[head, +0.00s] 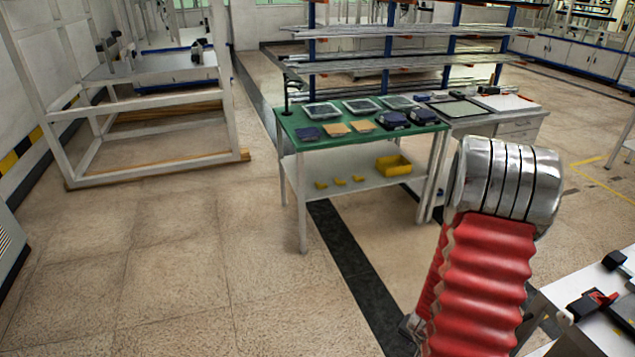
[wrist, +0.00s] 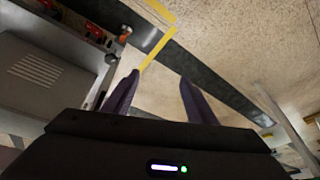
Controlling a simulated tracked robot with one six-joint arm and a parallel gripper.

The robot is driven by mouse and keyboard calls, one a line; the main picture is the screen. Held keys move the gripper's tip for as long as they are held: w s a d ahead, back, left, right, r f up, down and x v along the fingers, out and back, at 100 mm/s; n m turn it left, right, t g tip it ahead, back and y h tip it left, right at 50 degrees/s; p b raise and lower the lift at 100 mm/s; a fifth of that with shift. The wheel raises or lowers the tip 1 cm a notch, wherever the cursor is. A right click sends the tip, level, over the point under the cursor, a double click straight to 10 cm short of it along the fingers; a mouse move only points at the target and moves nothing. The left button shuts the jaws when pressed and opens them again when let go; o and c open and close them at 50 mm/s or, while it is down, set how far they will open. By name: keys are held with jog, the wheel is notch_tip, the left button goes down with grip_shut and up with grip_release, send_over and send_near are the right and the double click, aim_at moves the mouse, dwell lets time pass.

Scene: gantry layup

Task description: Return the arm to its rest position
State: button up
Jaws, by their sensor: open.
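My gripper (wrist: 160,92) shows in the wrist view as two dark purple fingers standing apart, with nothing between them. Beyond the fingers are the tan floor and a dark floor strip. In the head view my arm, with a red ribbed sleeve and a shiny metal ringed joint, rises at the right. The gripper itself does not show in the head view.
A green-topped table (head: 285,122) with trays and small blocks stands ahead, a yellow bin (head: 393,166) on its lower shelf. A white frame (head: 150,175) stands at the left. A bench (head: 565,295) with red-and-black tools is at lower right. The floor at left centre is clear.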

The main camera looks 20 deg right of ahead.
jog(key=w+a+r+n+y, duration=0.2)
jog(key=a+r, duration=0.5)
jog(key=w+a+r+n+y, duration=0.1)
jog(key=w+a+r+n, duration=0.15)
jog(key=a+r, duration=0.35)
jog(key=s+a+r+n+t, duration=0.1)
jog(key=a+r+n, duration=0.3)
jog(key=a+r, duration=0.5)
jog(key=s+a+r+n+t, duration=0.2)
jog(key=a+r, duration=0.7)
jog(key=r, duration=0.7)
jog(key=s+n, duration=0.1)
jog(key=n, duration=0.1)
jog(key=shift+s+n+t, duration=0.25)
jog(key=shift+n+t, duration=0.05)
jog(key=shift+n, duration=0.05)
jog(key=shift+c, duration=0.7)
